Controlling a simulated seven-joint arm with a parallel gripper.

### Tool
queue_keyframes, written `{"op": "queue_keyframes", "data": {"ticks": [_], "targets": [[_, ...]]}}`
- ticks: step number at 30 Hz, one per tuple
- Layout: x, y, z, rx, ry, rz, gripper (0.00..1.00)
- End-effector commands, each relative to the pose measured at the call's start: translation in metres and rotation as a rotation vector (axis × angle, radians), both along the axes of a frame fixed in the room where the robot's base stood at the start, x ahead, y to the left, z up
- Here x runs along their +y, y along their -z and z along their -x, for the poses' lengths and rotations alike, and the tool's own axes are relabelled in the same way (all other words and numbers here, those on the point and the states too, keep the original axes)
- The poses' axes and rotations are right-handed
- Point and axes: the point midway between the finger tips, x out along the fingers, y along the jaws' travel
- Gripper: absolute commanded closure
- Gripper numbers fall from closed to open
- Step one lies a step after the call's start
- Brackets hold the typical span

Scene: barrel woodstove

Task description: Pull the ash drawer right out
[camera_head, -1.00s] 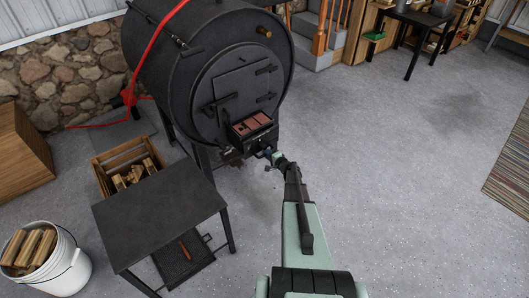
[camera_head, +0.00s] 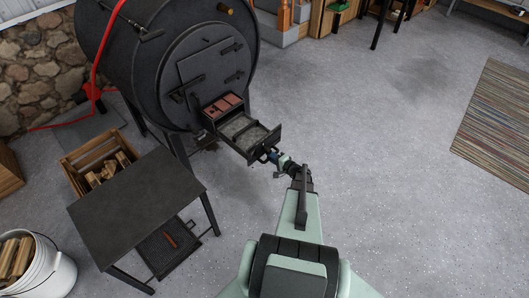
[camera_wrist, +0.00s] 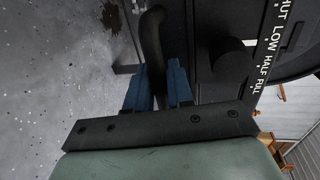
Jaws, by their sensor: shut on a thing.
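The ash drawer (camera_head: 243,133) is a dark metal box with grey ash in it. It sticks a good way out of the front of the black barrel stove (camera_head: 188,58), and its inner end is still under the reddish brick ledge. My gripper (camera_head: 270,157) is at the drawer's front face, shut on its handle. In the wrist view the blue fingers (camera_wrist: 160,88) stand on either side of the dark curved handle (camera_wrist: 153,50). The drawer's front panel (camera_wrist: 195,60) lies just beyond the fingers.
A dark metal table (camera_head: 135,200) stands at left, with a wooden crate of split logs (camera_head: 88,158) behind it. A white bucket of wood (camera_head: 50,270) is at lower left. The floor (camera_head: 370,130) to the right is open up to a striped rug (camera_head: 500,115).

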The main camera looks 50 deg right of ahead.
Motion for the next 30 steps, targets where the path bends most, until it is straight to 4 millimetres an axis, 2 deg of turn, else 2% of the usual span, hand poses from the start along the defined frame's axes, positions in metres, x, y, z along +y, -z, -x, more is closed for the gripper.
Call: {"op": "queue_keyframes", "data": {"ticks": [6, 17, 18, 21, 23, 30], "targets": [[0.0004, -0.0006, 0.0129, 0.0, -0.002, 0.001, 1.0], [0.0002, -0.0004, 0.0138, -0.001, -0.002, 0.001, 1.0], [0.0002, -0.0004, 0.0138, -0.001, -0.002, 0.001, 0.77], [0.0001, -0.0003, 0.0136, -0.001, -0.002, 0.001, 0.68], [0.0001, -0.0003, 0.0136, -0.001, -0.001, 0.001, 0.62], [-0.0001, -0.0002, 0.014, 0.0, -0.001, 0.001, 0.62]]}}
